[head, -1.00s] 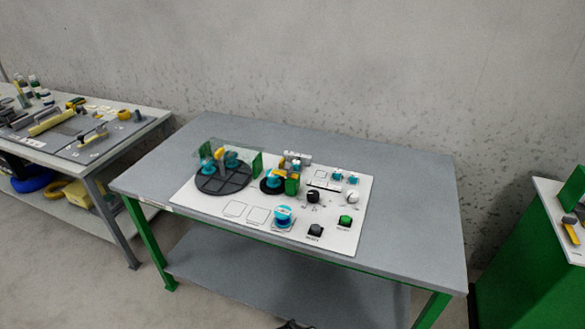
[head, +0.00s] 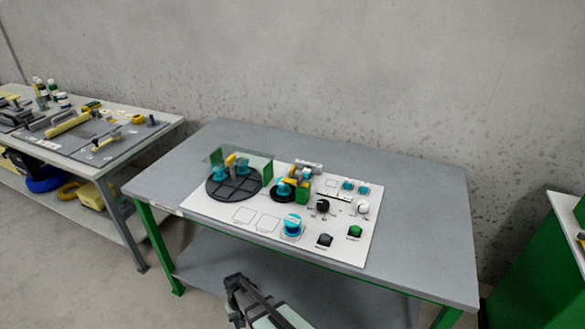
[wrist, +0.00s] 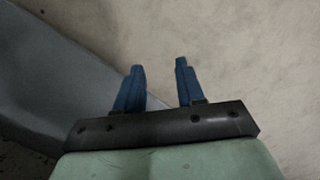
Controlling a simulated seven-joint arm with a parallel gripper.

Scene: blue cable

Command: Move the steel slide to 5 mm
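My gripper (wrist: 160,66) shows in the wrist view with two blue fingers standing apart and nothing between them. In the head view my arm is at the bottom edge, in front of the middle table and apart from its panel. I cannot tell for certain which part is the steel slide. A small grey metal-looking piece (head: 308,167) sits at the back of the white panel (head: 219,209). Other grey bar-like parts lie on the board (head: 72,153) of the left table. No millimetre scale is readable.
The white panel on the grey table (head: 420,215) carries a dark round plate (head: 233,187), a black knob (head: 322,206), a white knob (head: 362,208) and a green button (head: 355,231). A green cabinet (head: 525,265) stands at the right. The table's right side is clear.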

